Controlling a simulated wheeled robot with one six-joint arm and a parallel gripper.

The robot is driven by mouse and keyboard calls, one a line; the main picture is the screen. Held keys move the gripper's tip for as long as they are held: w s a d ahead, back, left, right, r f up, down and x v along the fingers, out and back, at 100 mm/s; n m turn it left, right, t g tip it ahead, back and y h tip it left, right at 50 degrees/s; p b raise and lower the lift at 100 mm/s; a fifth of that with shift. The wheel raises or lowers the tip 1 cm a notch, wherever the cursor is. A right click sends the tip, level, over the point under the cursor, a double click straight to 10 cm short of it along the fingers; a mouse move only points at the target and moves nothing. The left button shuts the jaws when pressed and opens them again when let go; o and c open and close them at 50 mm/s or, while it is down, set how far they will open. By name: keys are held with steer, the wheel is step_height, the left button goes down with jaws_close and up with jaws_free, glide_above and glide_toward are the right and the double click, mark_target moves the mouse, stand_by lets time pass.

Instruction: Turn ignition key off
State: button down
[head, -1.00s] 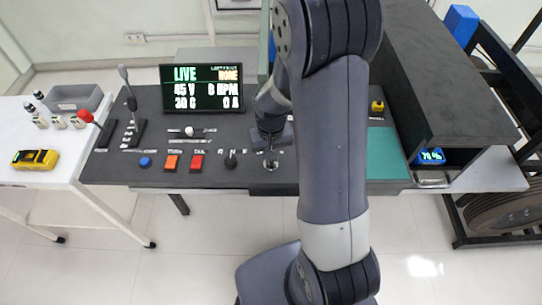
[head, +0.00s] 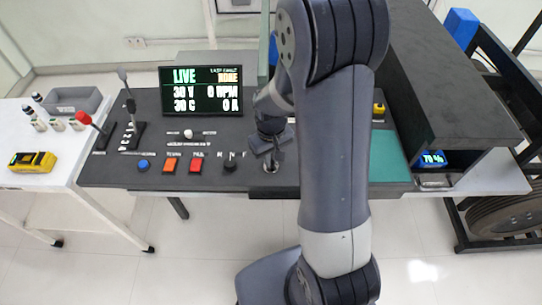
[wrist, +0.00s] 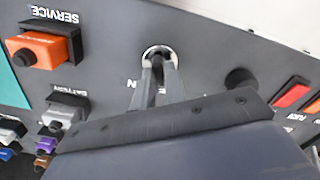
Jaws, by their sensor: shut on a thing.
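The ignition switch shows in the wrist view as a round silver ring (wrist: 157,52) set in the dark panel. My gripper (wrist: 156,88) has its two fingers close together at this ring, shut on the dark key (wrist: 157,66). The fingers hide most of the key. In the head view my gripper (head: 269,156) points down at the ignition switch (head: 270,167) on the front part of the console, and the key's exact angle cannot be told. The display (head: 201,90) reads LIVE, 30 V, 0 RPM, 30 C and 0 A.
Near the switch are a black knob (head: 230,163), a red button (head: 196,165), an orange button (head: 170,165) and a blue button (head: 143,165). Levers (head: 132,130) stand at the left. A white side table (head: 60,170) holds a yellow meter (head: 32,161).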

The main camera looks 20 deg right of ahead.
steer(key=c, duration=1.5)
jaws_free()
steer(key=shift+o, duration=0.2)
step_height(320, 180, up, 11)
steer(key=shift+f, duration=0.15)
step_height(320, 180, down, 10)
steer(key=shift+f, duration=0.35)
